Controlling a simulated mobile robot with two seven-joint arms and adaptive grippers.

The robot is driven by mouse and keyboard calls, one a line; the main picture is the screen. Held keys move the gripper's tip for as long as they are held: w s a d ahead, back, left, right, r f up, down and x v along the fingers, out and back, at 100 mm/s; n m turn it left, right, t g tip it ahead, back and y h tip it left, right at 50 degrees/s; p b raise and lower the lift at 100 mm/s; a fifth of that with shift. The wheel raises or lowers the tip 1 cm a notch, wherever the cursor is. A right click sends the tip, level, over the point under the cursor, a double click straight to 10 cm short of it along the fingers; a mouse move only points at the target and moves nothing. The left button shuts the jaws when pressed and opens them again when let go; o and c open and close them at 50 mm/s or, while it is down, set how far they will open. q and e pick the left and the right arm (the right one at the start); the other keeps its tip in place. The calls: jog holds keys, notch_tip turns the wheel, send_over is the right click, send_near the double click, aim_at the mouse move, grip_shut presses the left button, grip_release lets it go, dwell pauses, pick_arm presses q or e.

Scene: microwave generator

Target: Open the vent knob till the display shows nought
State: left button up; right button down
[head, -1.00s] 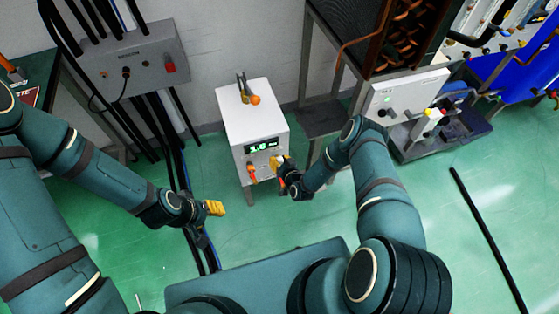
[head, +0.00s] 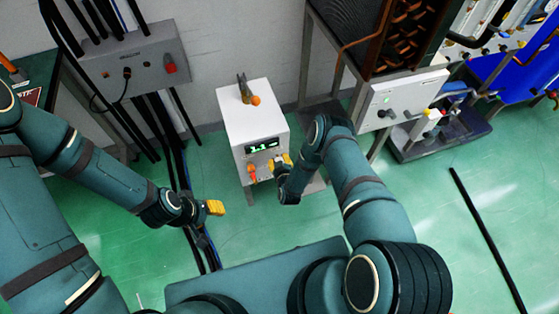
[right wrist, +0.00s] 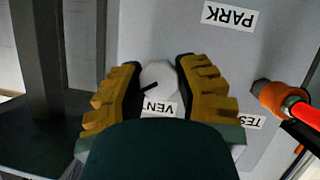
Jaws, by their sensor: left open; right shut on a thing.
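The white box (head: 252,110) stands on the floor with its lit green display (head: 263,145) on the front, reading about 1.1. My right gripper (head: 282,162) is at the right of the box's front, below the display. In the right wrist view its yellow-padded fingers are shut on the vent knob (right wrist: 158,77), one on each side. The knob is white and round with a black pointer mark, and the VENT label (right wrist: 158,109) is partly hidden. In the head view the knob is hidden by the gripper. My left gripper (head: 214,207) is open and empty, left of the box.
A red-orange fitting (right wrist: 277,97) is beside the knob, by a partly hidden label; a PARK label (right wrist: 229,15) is also on the panel. Black cables (head: 182,165) run down left of the box. A dark rack (head: 345,60) stands at right. Green floor is clear in front.

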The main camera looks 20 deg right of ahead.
jog(key=n+h, duration=0.2)
jog(key=n, duration=0.2)
jog(key=shift+a+t+b, duration=0.15)
jog(key=shift+t+b, duration=0.2)
jog(key=shift+t, duration=0.05)
jog(key=shift+w+n+t+h, duration=0.1)
jog(key=shift+n+t+h, duration=0.2)
jog(key=shift+n+h, duration=0.65)
jog(key=shift+n, duration=0.35)
jog(key=c, duration=0.6)
grip_release()
jog(key=v, duration=1.2)
